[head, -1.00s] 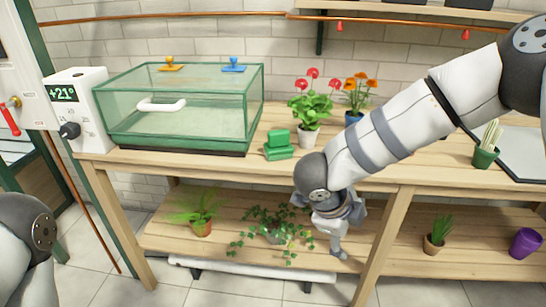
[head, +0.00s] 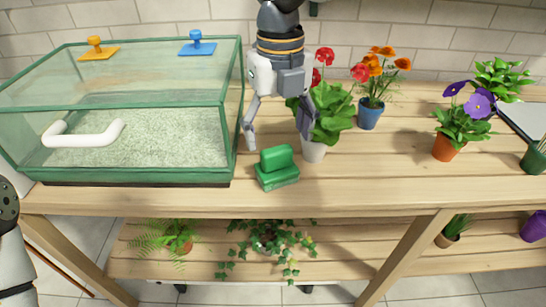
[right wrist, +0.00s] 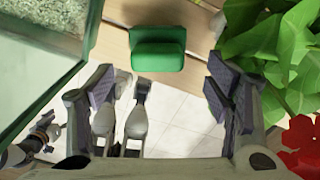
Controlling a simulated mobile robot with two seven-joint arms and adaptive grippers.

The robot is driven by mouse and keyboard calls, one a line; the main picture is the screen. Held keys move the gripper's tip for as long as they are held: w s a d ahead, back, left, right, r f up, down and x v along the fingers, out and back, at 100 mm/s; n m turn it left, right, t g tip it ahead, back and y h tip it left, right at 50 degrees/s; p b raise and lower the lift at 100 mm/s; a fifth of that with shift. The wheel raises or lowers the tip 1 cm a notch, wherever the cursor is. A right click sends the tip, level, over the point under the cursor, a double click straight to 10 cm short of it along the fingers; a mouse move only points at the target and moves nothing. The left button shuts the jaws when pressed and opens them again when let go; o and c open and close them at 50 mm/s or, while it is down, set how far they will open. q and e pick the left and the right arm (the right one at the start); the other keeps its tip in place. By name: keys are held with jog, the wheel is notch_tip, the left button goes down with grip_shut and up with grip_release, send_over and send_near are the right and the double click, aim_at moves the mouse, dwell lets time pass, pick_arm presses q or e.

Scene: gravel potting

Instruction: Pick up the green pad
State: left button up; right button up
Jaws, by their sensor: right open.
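The green pad (head: 277,170) is a block with a raised grip on top. It rests on the wooden worktop near its front edge, right of the glass case. My right gripper (head: 278,133) points down just above and behind the pad, its fingers apart with nothing between them. In the right wrist view the pad (right wrist: 158,48) shows at the top middle, ahead of the open fingers (right wrist: 160,95) and apart from them. My left gripper is out of view; only part of my left arm shows at the left edge of the head view.
The green-framed glass case (head: 232,150) stands close left of my right gripper. A potted red-flowered plant (head: 314,152) stands close on the right. An orange-flowered plant (head: 369,115) and a purple-flowered plant (head: 445,148) stand farther right. The front worktop between is clear.

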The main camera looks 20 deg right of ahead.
aim_at(277, 149)
notch_tip(277, 149, down, 7)
jog(key=shift+s+a+f, duration=0.15)
jog(key=shift+f, duration=0.4)
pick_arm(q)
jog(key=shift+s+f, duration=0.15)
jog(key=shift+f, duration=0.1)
pick_arm(e)
jog(key=c, duration=1)
jog(key=shift+r, duration=0.35)
notch_tip(277, 149, up, 3)
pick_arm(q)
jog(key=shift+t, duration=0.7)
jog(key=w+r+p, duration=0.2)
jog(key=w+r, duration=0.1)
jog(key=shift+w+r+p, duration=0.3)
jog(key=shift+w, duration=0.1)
pick_arm(e)
jog(key=s+a+r, duration=0.1)
jog(key=s+r, duration=0.2)
jog(key=s, duration=0.1)
jog(key=s+a+r, duration=0.1)
jog(key=s+r, duration=0.2)
jog(key=s, duration=0.2)
jog(key=s+a+r, duration=0.1)
jog(key=s+r, duration=0.2)
jog(key=s, duration=0.1)
jog(key=shift+s+a+r, duration=0.15)
jog(key=shift+a+r, duration=0.05)
jog(key=shift+a, duration=0.2)
